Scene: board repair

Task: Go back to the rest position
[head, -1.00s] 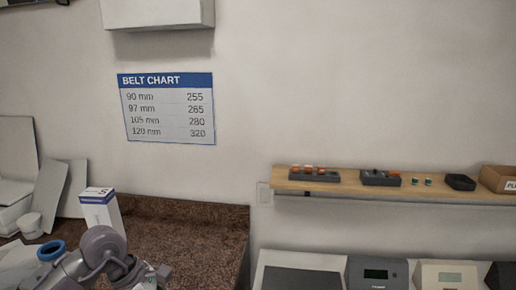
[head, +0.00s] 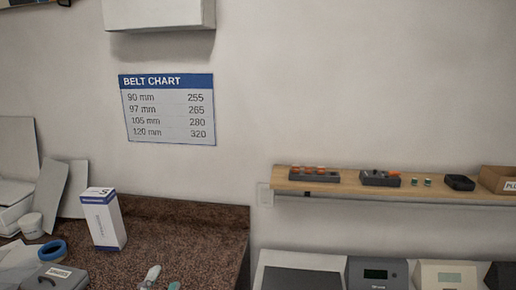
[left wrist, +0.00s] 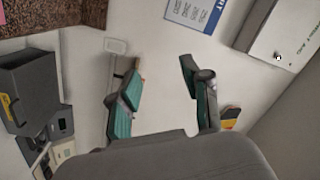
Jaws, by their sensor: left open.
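My left gripper (head: 161,282) shows only as grey and teal fingertips at the bottom edge of the head view, in front of the brown speckled counter. In the left wrist view its two teal-padded fingers (left wrist: 161,68) stand wide apart with nothing between them. The wall lies behind the fingers in that view. My right gripper is in neither view.
A white and blue box (head: 103,222), a blue ring (head: 52,250) and a grey case (head: 58,278) stand on the counter (head: 185,235). A wooden shelf (head: 430,191) holds small parts. Grey devices (head: 377,275) stand below it. A belt chart (head: 168,110) hangs on the wall.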

